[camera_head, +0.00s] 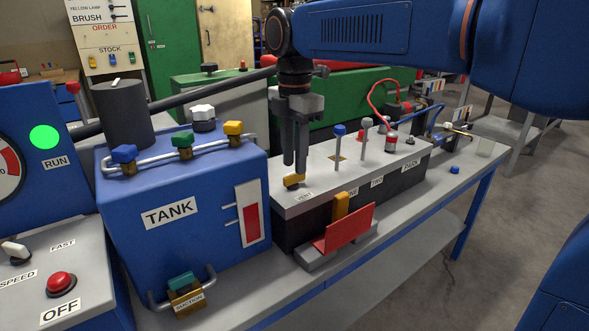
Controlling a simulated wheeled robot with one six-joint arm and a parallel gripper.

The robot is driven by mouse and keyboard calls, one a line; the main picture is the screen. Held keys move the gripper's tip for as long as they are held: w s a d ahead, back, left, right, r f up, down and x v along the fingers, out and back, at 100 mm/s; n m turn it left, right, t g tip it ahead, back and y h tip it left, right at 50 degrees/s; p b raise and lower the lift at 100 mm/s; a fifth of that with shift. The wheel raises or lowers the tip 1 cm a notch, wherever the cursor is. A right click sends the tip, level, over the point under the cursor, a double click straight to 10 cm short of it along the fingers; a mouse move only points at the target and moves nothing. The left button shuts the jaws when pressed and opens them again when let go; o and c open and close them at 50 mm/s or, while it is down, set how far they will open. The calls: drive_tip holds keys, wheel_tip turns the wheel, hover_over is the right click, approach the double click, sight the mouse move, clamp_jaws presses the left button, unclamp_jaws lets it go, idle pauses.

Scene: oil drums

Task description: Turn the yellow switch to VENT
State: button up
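A small yellow switch (292,181) sits on the near left end of the long box's grey top (385,160). A white label (303,196) lies just in front of it, with small lettering that is hard to read. My gripper (295,166) points straight down at the switch, with its fingertips at or just above it. A narrow gap shows between the two fingers. I cannot tell whether they touch or enclose the switch.
A blue lever (339,145) and a grey lever (366,132) stand to the right on the same top. The blue TANK (195,190) with coloured valves stands close on the left.

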sight(295, 180)
drive_tip(key=shift+f, duration=1.65)
clamp_jaws()
